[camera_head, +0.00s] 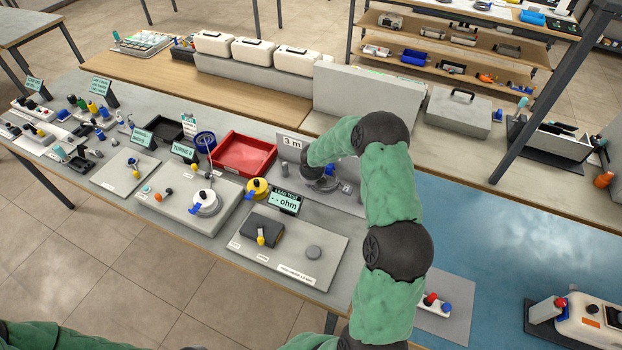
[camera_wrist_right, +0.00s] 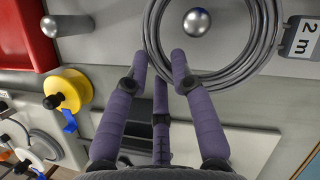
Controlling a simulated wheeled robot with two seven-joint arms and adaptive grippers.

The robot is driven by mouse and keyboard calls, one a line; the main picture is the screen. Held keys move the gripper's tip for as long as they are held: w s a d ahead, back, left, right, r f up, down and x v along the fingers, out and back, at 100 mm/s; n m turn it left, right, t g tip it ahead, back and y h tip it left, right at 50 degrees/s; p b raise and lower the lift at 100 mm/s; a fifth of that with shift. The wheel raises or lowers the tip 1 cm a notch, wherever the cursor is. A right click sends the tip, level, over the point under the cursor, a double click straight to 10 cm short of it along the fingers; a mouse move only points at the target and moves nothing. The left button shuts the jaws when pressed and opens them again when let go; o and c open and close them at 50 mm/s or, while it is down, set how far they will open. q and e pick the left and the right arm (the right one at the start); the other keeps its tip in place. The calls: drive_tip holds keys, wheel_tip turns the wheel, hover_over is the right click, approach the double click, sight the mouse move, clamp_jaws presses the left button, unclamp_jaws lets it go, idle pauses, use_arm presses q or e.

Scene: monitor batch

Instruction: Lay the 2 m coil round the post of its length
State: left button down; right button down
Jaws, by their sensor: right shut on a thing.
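The grey cable coil (camera_wrist_right: 262,45), with a 2 m tag (camera_wrist_right: 300,38) at its right, shows in the right wrist view. A round-topped metal post (camera_wrist_right: 197,22) appears inside its loop; I cannot tell how low the coil sits around it. My right gripper (camera_wrist_right: 162,68) is shut on the near left edge of the coil. In the head view my right arm hides most of the gripper and coil. Another post (camera_wrist_right: 50,27) stands to the left and is bare; it stands near the 3 m sign (camera_head: 292,143). My left gripper is out of view.
A red tray (camera_head: 243,155) lies left of the posts. A yellow spool (camera_head: 257,188) and the lead test display (camera_head: 285,200) stand on the near side. A board with a dark pad (camera_head: 262,230) lies in front. A tall grey panel (camera_head: 368,100) rises behind.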

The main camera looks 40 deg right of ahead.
drive_tip(key=shift+f+b, duration=1.3)
drive_tip(key=shift+f, duration=0.65)
drive_tip(key=shift+f, duration=0.3)
drive_tip(key=c, duration=1)
unclamp_jaws()
drive_tip(key=v, duration=1.2)
drive_tip(key=shift+d, duration=0.1)
drive_tip(key=shift+r, duration=0.15)
